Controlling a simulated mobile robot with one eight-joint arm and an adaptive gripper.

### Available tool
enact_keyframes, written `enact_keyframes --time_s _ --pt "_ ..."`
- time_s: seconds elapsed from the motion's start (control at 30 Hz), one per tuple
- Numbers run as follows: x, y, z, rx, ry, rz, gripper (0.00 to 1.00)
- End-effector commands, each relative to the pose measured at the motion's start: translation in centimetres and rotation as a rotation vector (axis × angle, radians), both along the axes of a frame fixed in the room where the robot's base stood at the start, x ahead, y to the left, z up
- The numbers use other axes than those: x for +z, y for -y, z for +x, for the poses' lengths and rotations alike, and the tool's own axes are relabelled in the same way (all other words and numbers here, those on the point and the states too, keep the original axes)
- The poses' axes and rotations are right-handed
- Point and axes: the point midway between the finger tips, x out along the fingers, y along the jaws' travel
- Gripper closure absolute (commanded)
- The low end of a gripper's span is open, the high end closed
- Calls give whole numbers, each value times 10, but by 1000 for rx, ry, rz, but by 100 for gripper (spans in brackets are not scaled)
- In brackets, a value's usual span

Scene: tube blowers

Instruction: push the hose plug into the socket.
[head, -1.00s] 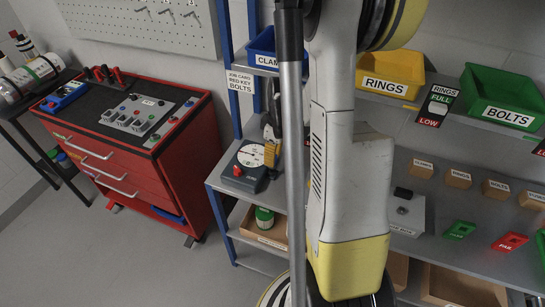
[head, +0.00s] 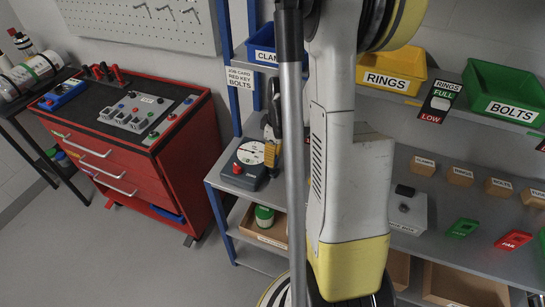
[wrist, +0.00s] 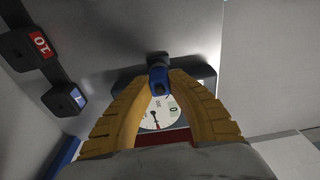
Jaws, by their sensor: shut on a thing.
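My gripper has two ribbed yellow fingers (wrist: 158,108), closed on a small blue piece, which looks like the hose plug (wrist: 159,80). A dark part meets the blue piece on its far side. In the head view the yellow fingers (head: 270,155) show beside the gauge unit (head: 247,182), a dark block with a round white dial on the shelf unit's middle shelf. The dial (wrist: 157,117) also shows between the fingers in the wrist view. The socket is not clearly visible, so I cannot tell whether the plug touches it.
Dark blocks (wrist: 30,47), one marked 10, are at upper left in the wrist view. A blue upright (head: 229,70) stands left of the gauge unit. A red cabinet (head: 150,165) is further left, with clear floor (head: 130,265) in front. Bins and small blocks fill shelves at right.

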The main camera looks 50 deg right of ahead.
Motion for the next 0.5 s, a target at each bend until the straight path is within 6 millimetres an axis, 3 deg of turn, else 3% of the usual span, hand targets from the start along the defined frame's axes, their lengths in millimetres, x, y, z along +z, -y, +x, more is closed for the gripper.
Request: enact_keyframes --time_s 0.33,0.37,0.4,0.5 --pt "-10 0 0 0 0 0 100" --pt "-9 0 0 0 0 0 70" --pt "-8 0 0 0 0 0 58" --pt "-8 0 0 0 0 0 58"
